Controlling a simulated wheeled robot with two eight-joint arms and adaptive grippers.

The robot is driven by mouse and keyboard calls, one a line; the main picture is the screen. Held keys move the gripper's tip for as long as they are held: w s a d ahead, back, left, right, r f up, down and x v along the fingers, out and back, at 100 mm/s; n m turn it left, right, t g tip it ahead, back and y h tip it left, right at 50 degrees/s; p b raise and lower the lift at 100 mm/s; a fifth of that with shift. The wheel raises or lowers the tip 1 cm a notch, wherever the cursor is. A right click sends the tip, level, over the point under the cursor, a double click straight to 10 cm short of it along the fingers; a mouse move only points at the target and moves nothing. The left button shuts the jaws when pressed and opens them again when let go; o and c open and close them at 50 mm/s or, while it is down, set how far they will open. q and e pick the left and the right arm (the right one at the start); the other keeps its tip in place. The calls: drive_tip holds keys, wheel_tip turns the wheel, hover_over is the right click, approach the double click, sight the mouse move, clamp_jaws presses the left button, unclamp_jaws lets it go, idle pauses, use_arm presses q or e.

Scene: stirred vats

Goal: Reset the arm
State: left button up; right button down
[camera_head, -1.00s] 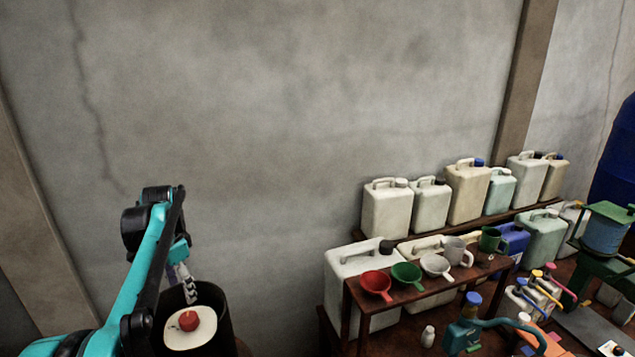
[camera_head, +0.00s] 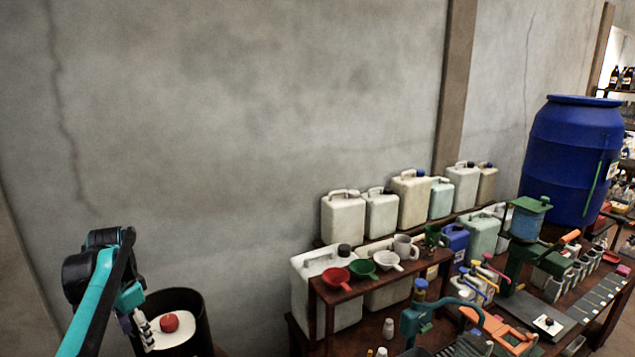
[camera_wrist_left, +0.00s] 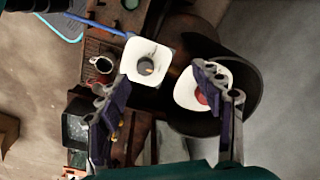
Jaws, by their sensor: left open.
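My left arm comes in from the left in the head view, and its gripper (camera_head: 144,330) is by the left side of a dark round bin (camera_head: 196,302). In the bin is a white piece (camera_head: 184,329) with a red round thing (camera_head: 169,321) on it. In the left wrist view the gripper (camera_wrist_left: 160,78) has its two fingers spread apart with nothing held between them. Its right finger partly covers the white piece (camera_wrist_left: 189,92) and the red thing (camera_wrist_left: 202,97). I cannot tell whether it touches them. My right gripper is not in view.
A small table (camera_head: 416,268) with red (camera_head: 337,277), green and white funnels stands right of the bin, with jerrycans (camera_head: 343,219) behind it. A blue barrel (camera_head: 568,165) is at far right. The wrist view shows a white square container (camera_wrist_left: 148,48) and a dark mug (camera_wrist_left: 103,65).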

use_arm(q)
drive_tip(key=s+d+f+n+t+b, duration=0.2)
drive_tip(key=s+d+f+b, duration=0.6)
drive_tip(key=d+f, duration=0.4)
drive_tip(key=s+d+f+n+t+b, duration=0.3)
drive_tip(key=s+d+f+b, duration=0.5)
drive_tip(key=d+f, duration=0.4)
drive_tip(key=shift+s+d+t+h, duration=0.3)
drive_tip(key=shift+s+d+t, duration=0.4)
drive_tip(key=shift+s, duration=0.2)
use_arm(e)
wheel_tip(320, 180, down, 17)
drive_tip(key=shift+w, duration=0.4)
